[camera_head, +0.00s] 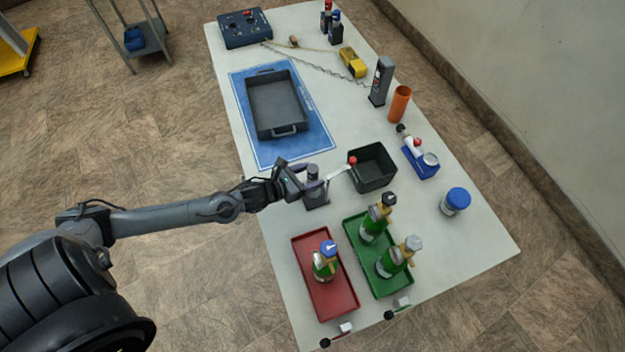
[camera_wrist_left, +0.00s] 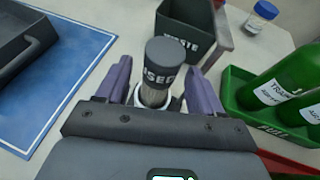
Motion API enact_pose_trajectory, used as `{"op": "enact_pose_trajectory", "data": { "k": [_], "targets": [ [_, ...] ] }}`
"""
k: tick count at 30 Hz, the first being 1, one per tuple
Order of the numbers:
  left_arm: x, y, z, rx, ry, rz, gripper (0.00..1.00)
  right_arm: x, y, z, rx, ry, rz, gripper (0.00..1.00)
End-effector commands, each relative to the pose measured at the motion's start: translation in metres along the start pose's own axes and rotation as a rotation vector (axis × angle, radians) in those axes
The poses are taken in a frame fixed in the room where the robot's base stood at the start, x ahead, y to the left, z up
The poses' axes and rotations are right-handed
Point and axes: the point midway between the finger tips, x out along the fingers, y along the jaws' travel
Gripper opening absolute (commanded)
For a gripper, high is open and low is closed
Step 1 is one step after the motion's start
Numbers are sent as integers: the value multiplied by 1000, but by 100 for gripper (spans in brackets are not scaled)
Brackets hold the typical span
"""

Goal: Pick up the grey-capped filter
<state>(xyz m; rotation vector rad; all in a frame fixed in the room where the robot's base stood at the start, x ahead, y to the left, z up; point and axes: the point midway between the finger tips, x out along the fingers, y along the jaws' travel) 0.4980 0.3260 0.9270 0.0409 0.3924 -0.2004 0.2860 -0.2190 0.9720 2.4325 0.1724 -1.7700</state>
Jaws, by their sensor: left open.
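The grey-capped filter (camera_wrist_left: 160,70) stands upright on the table in the left wrist view, with white lettering on its dark grey cap. It also shows in the head view (camera_head: 314,188). My left gripper (camera_head: 304,184) is open, and in the left wrist view its purple fingers (camera_wrist_left: 160,88) stand on either side of the filter. The filter's lower part is hidden by the gripper body. My right gripper is not in view.
A dark waste bin (camera_head: 374,181) stands just beyond the filter. A green tray (camera_head: 352,233) with green bottles and a red tray (camera_head: 303,265) with one bottle lie nearby. A black tray (camera_head: 262,122) rests on a blue mat (camera_head: 316,135).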

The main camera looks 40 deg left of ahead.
Motion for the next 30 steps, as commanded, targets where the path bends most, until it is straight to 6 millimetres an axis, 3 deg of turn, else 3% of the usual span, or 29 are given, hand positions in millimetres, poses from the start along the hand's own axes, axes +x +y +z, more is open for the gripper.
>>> {"op": "enact_pose_trajectory", "data": {
  "k": [7,17,28,30],
  "targets": [
    [30,2,0,-1,-2,1,67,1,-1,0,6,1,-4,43],
    [34,2,-1,0,0,0,67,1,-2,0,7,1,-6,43],
    [34,2,-1,0,-1,0,10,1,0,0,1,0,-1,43],
    [34,2,0,0,-1,0,9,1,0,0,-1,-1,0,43]
  ]
}}
